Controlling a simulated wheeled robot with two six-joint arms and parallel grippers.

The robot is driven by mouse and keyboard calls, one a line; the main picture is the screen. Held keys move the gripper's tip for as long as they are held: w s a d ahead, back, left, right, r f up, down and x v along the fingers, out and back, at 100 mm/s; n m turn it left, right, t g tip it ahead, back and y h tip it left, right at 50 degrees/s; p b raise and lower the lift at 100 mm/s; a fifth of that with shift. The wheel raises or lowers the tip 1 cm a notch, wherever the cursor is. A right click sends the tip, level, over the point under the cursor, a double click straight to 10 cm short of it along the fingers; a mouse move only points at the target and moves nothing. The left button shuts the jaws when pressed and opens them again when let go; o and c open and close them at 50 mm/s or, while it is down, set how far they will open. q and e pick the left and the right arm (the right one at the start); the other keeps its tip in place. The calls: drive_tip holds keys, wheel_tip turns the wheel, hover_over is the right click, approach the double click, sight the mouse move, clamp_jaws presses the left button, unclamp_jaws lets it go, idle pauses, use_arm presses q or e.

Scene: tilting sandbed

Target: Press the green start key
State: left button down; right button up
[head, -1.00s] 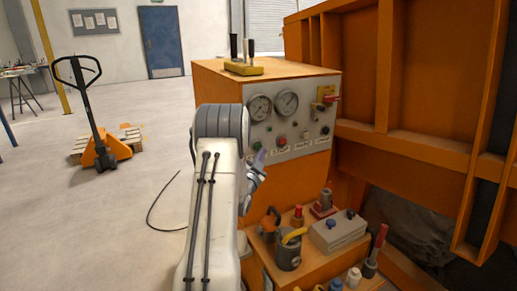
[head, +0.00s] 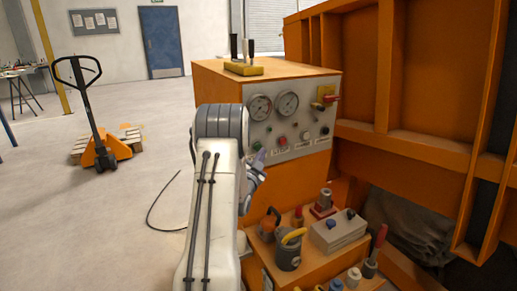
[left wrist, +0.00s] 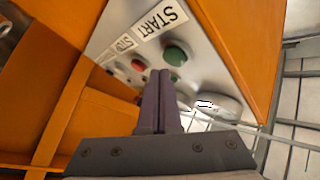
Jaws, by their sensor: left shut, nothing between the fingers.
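The green start key (left wrist: 176,54) is a round green button on the grey panel, beside a white START label (left wrist: 160,20) in the left wrist view. In the head view the green key (head: 256,146) sits low on the panel's left side, partly hidden by my arm and gripper. My left gripper (left wrist: 161,72) is shut and empty, its dark fingers pointing at the panel. The fingertips appear just short of the key's lower edge in the left wrist view. I cannot tell whether they touch anything. My right gripper is not in view.
The panel, on an orange cabinet (head: 215,72), also holds two gauges (head: 287,103), a red button (head: 283,141) and a red-handled switch (head: 328,98). An orange shelf (head: 268,249) below carries several tools and a grey box (head: 338,232). Orange framework (head: 408,158) stands at right. The floor at left is open around a pallet truck (head: 104,151).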

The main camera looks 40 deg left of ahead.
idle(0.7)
use_arm(q)
drive_tip(key=shift+w+a+b, duration=0.15)
drive_tip(key=shift+a+b, duration=0.2)
drive_tip(key=shift+w+a, duration=0.2)
drive_tip(key=shift+a, duration=0.25)
idle(0.6)
idle(0.3)
drive_tip(key=shift+s+d+b, duration=0.35)
drive_tip(key=shift+d+b, duration=0.25)
drive_tip(key=shift+d, duration=0.25)
